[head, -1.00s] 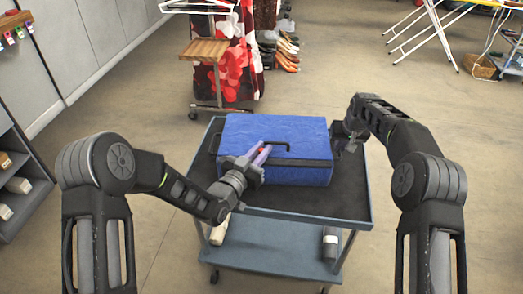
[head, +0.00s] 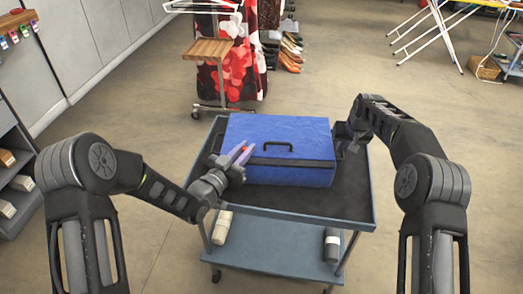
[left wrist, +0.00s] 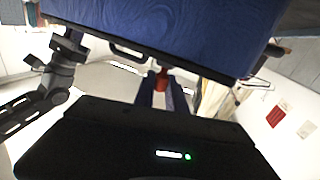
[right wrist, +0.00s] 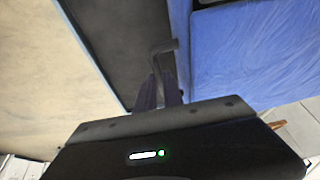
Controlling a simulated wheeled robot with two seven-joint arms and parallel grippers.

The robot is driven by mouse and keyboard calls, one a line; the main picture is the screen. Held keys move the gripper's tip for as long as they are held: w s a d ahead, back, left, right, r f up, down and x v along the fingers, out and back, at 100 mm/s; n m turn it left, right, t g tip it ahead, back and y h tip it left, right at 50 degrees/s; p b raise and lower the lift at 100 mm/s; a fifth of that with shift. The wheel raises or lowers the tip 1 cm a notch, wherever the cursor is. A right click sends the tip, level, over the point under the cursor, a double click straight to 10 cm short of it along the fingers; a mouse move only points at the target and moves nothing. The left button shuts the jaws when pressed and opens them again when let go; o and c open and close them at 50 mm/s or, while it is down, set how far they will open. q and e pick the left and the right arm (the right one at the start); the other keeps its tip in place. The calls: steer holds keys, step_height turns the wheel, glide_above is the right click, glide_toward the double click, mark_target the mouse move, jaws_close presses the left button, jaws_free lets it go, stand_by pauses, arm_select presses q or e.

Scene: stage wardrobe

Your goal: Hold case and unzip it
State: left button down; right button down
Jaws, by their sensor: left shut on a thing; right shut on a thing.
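The blue case (head: 285,135) lies on the top of a grey cart, its lid down. A dark zip band (head: 300,162) runs along its front edge, and a black handle (head: 278,146) sits on the front. My left gripper (head: 241,153) is at the left part of the front, shut on a small red zip pull (left wrist: 162,80) between its fingers. My right gripper (head: 346,137) is at the case's right side. In the right wrist view its fingers (right wrist: 160,92) are shut on a dark side handle (right wrist: 165,48). The zip's far side is hidden.
The cart (head: 355,222) has a raised rim and dark top mat with bare room in front of the case. Its lower shelf (head: 275,250) holds a pale roll (head: 222,227) and a dark bottle (head: 332,245). A small wooden-topped stand (head: 208,49) is behind.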

arm_select(q)
steer(key=a, duration=0.5)
arm_select(e)
steer(key=shift+d, duration=0.25)
arm_select(q)
steer(key=c, duration=1.3)
jaws_free()
steer(key=shift+c, duration=0.2)
arm_select(e)
steer(key=shift+a, duration=0.1)
arm_select(q)
steer(key=shift+d, duration=0.1)
steer(key=v, duration=1.2)
arm_select(e)
steer(key=shift+a, duration=0.1)
steer(key=c, duration=1.4)
jaws_free()
steer(key=shift+c, duration=0.2)
steer(key=shift+o, duration=0.3)
